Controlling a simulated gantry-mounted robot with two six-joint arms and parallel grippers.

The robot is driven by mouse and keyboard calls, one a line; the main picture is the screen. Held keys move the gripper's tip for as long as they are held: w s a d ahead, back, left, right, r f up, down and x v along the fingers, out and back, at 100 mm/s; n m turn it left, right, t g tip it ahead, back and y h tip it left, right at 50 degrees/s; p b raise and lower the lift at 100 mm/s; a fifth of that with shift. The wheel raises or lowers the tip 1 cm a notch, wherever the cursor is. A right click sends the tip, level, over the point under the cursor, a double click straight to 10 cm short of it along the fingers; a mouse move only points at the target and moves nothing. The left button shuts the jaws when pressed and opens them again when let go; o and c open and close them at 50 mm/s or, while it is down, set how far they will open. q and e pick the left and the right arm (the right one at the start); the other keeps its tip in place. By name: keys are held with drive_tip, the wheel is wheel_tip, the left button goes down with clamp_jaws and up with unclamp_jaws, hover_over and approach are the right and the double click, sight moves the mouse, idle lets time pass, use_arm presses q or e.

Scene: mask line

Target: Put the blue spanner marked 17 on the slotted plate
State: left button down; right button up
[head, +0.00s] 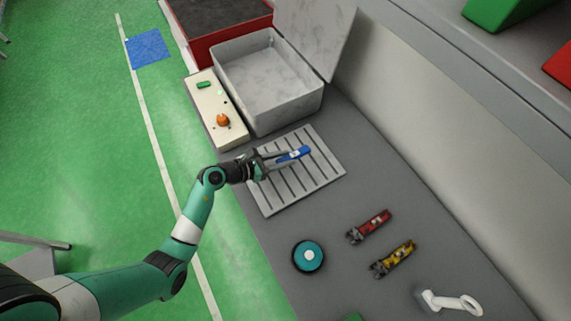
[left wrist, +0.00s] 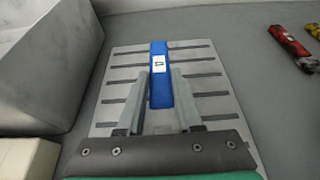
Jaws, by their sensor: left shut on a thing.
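The blue spanner (head: 298,153) is over the slotted plate (head: 272,202) in the head view. It carries a white label with a dark mark. My left gripper (head: 284,157) is shut on it, coming in from the left. In the left wrist view the blue spanner (left wrist: 160,60) lies between the two fingers (left wrist: 161,88), pointing away over the light grey plate (left wrist: 220,108) with its dark slots. I cannot tell whether the spanner touches the plate or hangs just above it. My right gripper is not in view.
A grey open-lidded box (head: 240,78) stands behind the plate, beside a cream control panel (head: 204,88) with an orange knob. A red tool (head: 369,226), a yellow tool (head: 393,259) and a teal round object (head: 308,256) lie on the grey bench toward the front.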

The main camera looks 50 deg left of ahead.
use_arm(q)
drive_tip(key=f, duration=0.1)
drive_tip(key=f+b, duration=0.2)
drive_tip(key=shift+w+d+f, duration=0.15)
drive_tip(key=shift+w, duration=0.15)
drive_tip(key=shift+f, duration=0.2)
drive_tip(key=shift+f, duration=0.25)
drive_tip(key=c, duration=0.6)
unclamp_jaws()
